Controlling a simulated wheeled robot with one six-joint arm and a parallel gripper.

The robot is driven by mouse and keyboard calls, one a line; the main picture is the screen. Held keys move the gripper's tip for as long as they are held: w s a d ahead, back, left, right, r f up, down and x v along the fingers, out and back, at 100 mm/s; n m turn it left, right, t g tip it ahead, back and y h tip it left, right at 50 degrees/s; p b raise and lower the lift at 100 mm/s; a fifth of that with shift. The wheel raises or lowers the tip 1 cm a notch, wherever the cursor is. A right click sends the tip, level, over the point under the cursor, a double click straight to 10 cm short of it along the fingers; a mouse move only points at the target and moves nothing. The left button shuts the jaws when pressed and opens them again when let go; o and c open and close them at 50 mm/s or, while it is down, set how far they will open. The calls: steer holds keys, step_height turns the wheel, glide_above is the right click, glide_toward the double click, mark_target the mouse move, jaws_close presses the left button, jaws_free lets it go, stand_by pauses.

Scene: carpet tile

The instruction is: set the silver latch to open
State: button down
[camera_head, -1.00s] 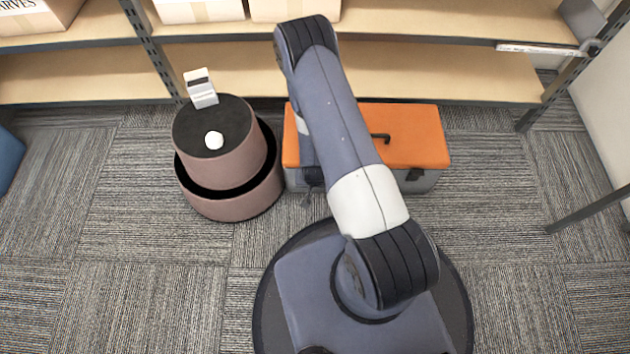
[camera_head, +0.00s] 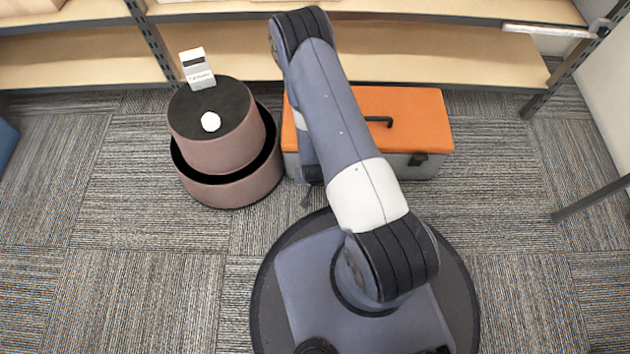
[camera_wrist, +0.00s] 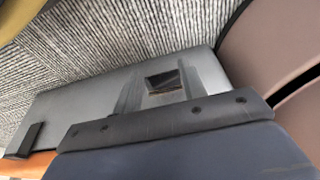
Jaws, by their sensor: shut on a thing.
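A toolbox with an orange lid (camera_head: 415,112) and a grey body (camera_head: 398,172) stands on the carpet in front of the shelf, its lid down. In the wrist view its grey front (camera_wrist: 70,110) lies slanted, with a strip of orange lid (camera_wrist: 25,167) at lower left. The silver latch (camera_wrist: 164,80) seems to be the small plate on that front, between grey finger shapes. My gripper (camera_wrist: 165,98) is shut on it; the contact is partly hidden by my dark bolted bar. In the head view my arm covers the latch. A second, dark latch (camera_head: 417,159) sits at the toolbox's right.
A round brown two-tier stand (camera_head: 225,150) is close left of the toolbox, with a white round object (camera_head: 210,122) and a white card-like block (camera_head: 197,68) on it. Wooden shelves (camera_head: 440,65) run behind. Carpet (camera_head: 500,200) to the right is clear.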

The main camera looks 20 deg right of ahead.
steer(key=shift+s+a, duration=0.1)
steer(key=shift+s, duration=0.15)
steer(key=c, duration=1.1)
jaws_free()
steer(key=shift+o, duration=1.3)
steer(key=shift+w, duration=0.15)
steer(key=d+p+v, duration=0.1)
steer(key=p+v, duration=0.3)
steer(key=v, duration=0.6)
steer(key=shift+a+r, duration=0.4)
steer(key=shift+a, duration=0.05)
